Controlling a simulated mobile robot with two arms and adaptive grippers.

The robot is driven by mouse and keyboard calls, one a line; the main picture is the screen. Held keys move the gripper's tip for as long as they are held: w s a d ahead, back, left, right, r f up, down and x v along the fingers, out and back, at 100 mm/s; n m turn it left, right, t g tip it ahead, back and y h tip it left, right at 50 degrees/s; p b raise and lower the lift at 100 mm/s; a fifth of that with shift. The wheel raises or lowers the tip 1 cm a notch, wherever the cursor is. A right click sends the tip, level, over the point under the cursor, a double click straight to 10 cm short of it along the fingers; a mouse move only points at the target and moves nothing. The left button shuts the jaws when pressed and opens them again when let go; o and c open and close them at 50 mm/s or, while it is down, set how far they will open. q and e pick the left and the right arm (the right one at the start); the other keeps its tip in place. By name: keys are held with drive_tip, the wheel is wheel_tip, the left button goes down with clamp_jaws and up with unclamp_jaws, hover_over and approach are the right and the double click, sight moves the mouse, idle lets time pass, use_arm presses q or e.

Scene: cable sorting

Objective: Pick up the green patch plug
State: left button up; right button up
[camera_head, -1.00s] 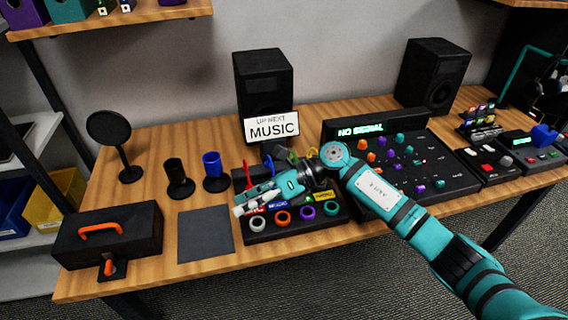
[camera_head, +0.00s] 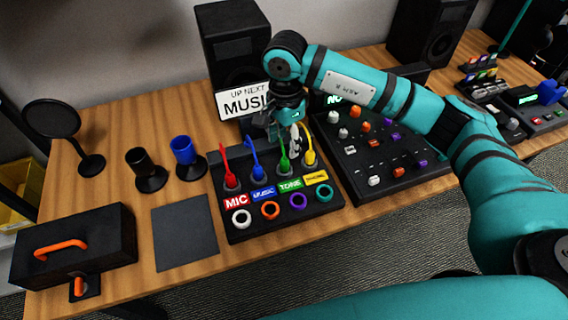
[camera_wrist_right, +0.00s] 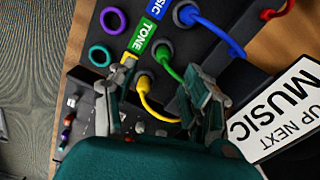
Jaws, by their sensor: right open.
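The green patch plug (camera_head: 284,161) stands upright in its socket behind the TONE label, between the blue and yellow plugs. In the wrist view the green plug (camera_wrist_right: 168,60) and its cable lie just beyond the gripper's fingers. My right gripper (camera_head: 286,128) points down above the green and yellow plugs. In the wrist view its fingers (camera_wrist_right: 157,100) are spread apart, with the yellow plug (camera_wrist_right: 148,88) showing between them. The gripper holds nothing that I can see. My left gripper is not in view.
The red plug (camera_head: 229,172), blue plug (camera_head: 256,162) and yellow plug (camera_head: 309,152) share the black patch panel (camera_head: 240,229), with coloured rings in front. The MUSIC sign (camera_head: 241,101) stands close behind. A mixer (camera_head: 400,178) is on the right. A dark mat (camera_head: 185,238) lies empty on the left.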

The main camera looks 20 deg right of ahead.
sight(284, 160)
wheel_tip(284, 160, down, 4)
drive_tip(key=shift+f, duration=0.1)
drive_tip(key=f, duration=0.1)
drive_tip(key=f+p, duration=0.1)
drive_tip(key=f, duration=0.2)
drive_tip(key=shift+w+p, duration=0.3)
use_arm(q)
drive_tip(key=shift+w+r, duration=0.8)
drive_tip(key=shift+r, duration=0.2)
use_arm(e)
drive_tip(key=shift+f, duration=0.5)
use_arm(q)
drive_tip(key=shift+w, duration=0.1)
use_arm(e)
clamp_jaws()
